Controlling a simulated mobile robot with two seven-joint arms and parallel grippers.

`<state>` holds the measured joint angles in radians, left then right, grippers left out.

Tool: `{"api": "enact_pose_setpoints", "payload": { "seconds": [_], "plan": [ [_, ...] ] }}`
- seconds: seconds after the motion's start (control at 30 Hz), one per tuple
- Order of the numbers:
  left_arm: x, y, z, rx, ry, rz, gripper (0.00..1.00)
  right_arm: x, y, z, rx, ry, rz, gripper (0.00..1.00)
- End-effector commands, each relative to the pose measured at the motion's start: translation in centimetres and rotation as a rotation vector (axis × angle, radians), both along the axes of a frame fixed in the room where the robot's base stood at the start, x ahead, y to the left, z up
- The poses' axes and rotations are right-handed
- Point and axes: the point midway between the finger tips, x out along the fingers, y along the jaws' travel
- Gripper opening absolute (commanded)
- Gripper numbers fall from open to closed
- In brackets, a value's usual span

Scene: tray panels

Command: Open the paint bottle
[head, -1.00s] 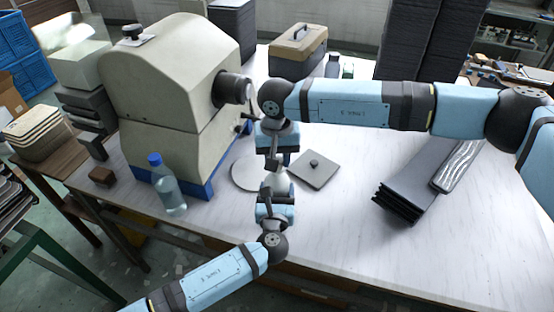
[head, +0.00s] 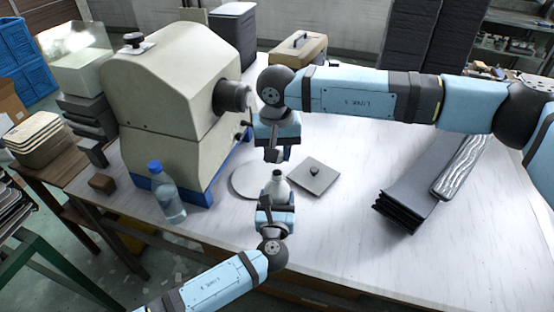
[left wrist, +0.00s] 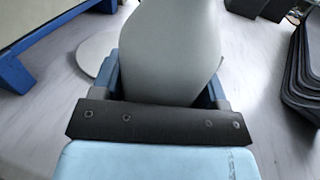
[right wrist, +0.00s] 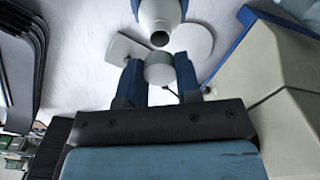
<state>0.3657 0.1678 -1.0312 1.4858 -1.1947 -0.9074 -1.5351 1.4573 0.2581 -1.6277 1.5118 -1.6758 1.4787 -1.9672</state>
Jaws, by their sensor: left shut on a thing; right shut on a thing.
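The paint bottle (head: 279,185) is pale grey-white and upright over the table. It also shows in the left wrist view (left wrist: 172,50). My left gripper (head: 276,201) is shut around its body. In the right wrist view, the neck of the bottle (right wrist: 160,14) ends in a dark open mouth. My right gripper (head: 276,157) is above the bottle, pointing down, apart from it. It is shut on a small round grey cap (right wrist: 159,69), seen between its fingers in the right wrist view.
A beige machine (head: 165,90) on a blue base stands left of the grippers. A clear bottle with a blue cap (head: 167,193) stands before it. A round disc (head: 247,180) and a square knobbed plate (head: 316,182) lie near the bottle. Dark panels (head: 413,192) lie at right.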

Motion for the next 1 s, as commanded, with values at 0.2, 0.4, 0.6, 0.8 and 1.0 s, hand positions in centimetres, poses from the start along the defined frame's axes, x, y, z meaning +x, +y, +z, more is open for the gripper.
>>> {"api": "enact_pose_setpoints", "payload": {
  "seconds": [0.2,0.4,0.6,0.8,1.0],
  "plan": [
    [0.0,0.0,0.0,0.0,0.0,0.0,0.01,0.0,0.0,0.8,-0.001,0.001,0.0,0.03],
    [0.0,0.0,0.0,0.0,0.0,0.0,0.95,0.0,0.0,0.8,-0.001,0.001,0.0,0.03],
    [0.0,0.0,0.0,0.0,0.0,0.0,0.97,0.0,0.0,0.8,-0.001,0.001,0.0,0.03],
    [-0.8,0.0,0.0,-0.001,0.0,-0.001,0.97,0.0,0.0,0.8,-0.001,0.001,0.0,0.03],
    [-4.5,0.3,-0.2,-0.001,0.002,-0.001,0.97,0.0,0.0,0.8,-0.001,0.001,0.0,0.03]
  ]
}}
